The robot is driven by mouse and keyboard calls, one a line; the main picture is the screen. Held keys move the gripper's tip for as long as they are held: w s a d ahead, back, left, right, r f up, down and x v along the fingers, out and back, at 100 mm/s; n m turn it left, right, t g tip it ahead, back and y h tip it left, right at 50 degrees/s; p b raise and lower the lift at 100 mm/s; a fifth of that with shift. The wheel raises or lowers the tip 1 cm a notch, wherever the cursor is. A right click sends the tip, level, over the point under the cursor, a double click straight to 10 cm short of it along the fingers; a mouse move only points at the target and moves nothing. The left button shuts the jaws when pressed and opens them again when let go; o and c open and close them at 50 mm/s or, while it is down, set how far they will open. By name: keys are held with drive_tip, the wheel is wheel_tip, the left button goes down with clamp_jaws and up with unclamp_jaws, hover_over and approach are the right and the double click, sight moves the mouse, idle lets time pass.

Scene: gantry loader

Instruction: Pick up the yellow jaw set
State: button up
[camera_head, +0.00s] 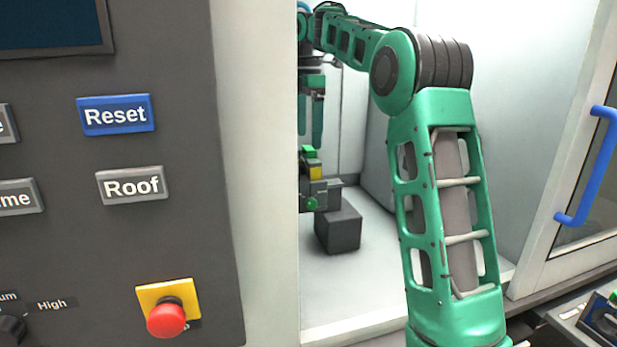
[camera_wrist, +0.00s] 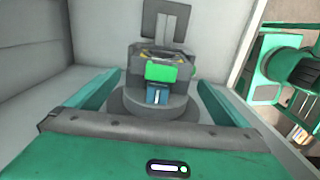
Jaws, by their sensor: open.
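A small yellow part (camera_head: 314,158), apparently the yellow jaw set, sits on a dark grey fixture (camera_head: 325,190) inside the machine. In the wrist view only thin yellow edges (camera_wrist: 172,53) show on top of the fixture, behind a bright green block (camera_wrist: 170,72). My gripper (camera_wrist: 161,80) is open, with one green finger on each side of the fixture in the wrist view. In the head view my gripper (camera_head: 316,110) is above the yellow part and partly hidden by the machine's front wall. I see nothing held between the fingers.
A control panel (camera_head: 190,240) with buttons and a red stop knob stands at the left. A dark block (camera_head: 338,230) is by the fixture on the pale floor. White walls enclose the space. A door with a blue handle (camera_head: 588,165) is at the right.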

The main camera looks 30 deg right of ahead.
sight(309, 160)
drive_tip(key=shift+s+d+f, duration=0.1)
drive_tip(key=shift+f, duration=4.25)
drive_tip(key=c, duration=1.1)
drive_tip(key=shift+r, duration=0.1)
